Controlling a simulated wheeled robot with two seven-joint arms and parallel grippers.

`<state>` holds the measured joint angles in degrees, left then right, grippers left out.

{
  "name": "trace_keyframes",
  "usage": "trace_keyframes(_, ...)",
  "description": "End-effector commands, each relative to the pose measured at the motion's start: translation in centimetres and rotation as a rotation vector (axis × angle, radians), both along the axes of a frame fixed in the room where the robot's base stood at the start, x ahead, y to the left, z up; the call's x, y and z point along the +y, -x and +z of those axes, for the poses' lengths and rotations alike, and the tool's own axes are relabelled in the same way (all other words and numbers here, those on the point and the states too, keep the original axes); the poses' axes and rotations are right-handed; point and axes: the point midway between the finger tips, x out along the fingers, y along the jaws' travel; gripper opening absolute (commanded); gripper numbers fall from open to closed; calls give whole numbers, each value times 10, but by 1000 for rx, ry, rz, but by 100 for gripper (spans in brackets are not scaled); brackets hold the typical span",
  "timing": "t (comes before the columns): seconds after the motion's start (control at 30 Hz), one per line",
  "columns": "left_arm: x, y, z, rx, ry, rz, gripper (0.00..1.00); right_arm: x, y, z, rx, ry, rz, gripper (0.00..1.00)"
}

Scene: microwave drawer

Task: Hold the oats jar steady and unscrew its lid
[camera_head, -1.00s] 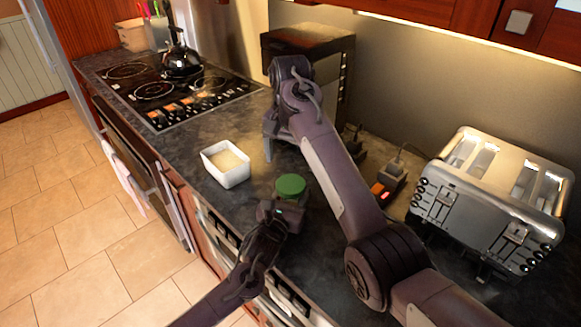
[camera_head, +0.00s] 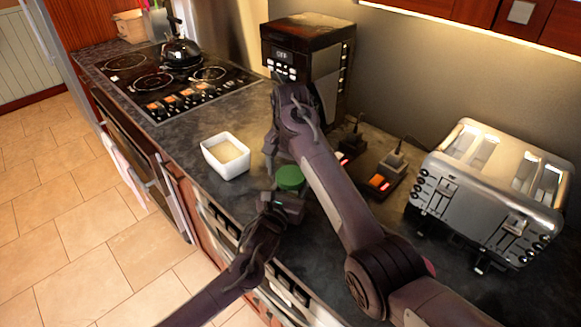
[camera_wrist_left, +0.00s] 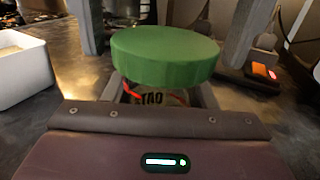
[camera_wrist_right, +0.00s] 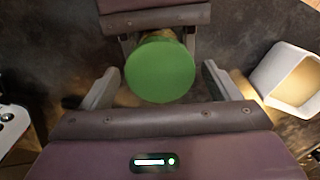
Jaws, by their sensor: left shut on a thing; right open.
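The oats jar has a round green lid (camera_head: 290,178), which is on it. In the left wrist view the jar body (camera_wrist_left: 153,98) shows below the lid with part of its printed label. My left gripper (camera_head: 284,200) is shut on the jar body, below the lid. My right gripper (camera_head: 279,160) is open and points down over the jar. In the right wrist view its fingers stand apart on either side of the lid (camera_wrist_right: 160,68), with gaps visible between. In the head view my right arm hides part of this gripper.
A white square bowl (camera_head: 225,156) with pale contents stands left of the jar. A coffee machine (camera_head: 305,65) is behind, and a steel toaster (camera_head: 490,190) is at right. Small dark devices (camera_head: 380,183) lie behind my right arm. A kettle (camera_head: 180,52) sits on the stove.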

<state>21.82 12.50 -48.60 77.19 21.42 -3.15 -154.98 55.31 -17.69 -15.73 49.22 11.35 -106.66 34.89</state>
Motion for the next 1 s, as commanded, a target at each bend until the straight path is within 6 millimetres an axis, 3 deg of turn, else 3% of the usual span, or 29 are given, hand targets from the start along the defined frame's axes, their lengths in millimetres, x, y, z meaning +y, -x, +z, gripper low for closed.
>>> trace_keyframes(0.03, 0, 0, -1, 1, 0, 0, 0, 0, 0, 0, 0, 0, 0, 83)
trace_keyframes(0.4, 0, 0, -1, 1, 0, 0, 0, 0, 0, 0, -1, -1, 0, 37)
trace_keyframes(0.67, 0, 0, -1, 1, 0, 0, 0, 0, 0, 1, -1, -1, 273, 37)
trace_keyframes(0.93, 0, 0, -1, 1, 0, 0, 0, 0, 0, 1, -1, -1, 293, 37)
trace_keyframes(0.97, 0, 0, -1, 1, 0, 0, 0, 0, 0, 1, -1, -1, 293, 68)
trace_keyframes(1.0, 0, 0, -1, 1, 0, 0, 0, 0, 0, 1, -1, -1, 293, 74)
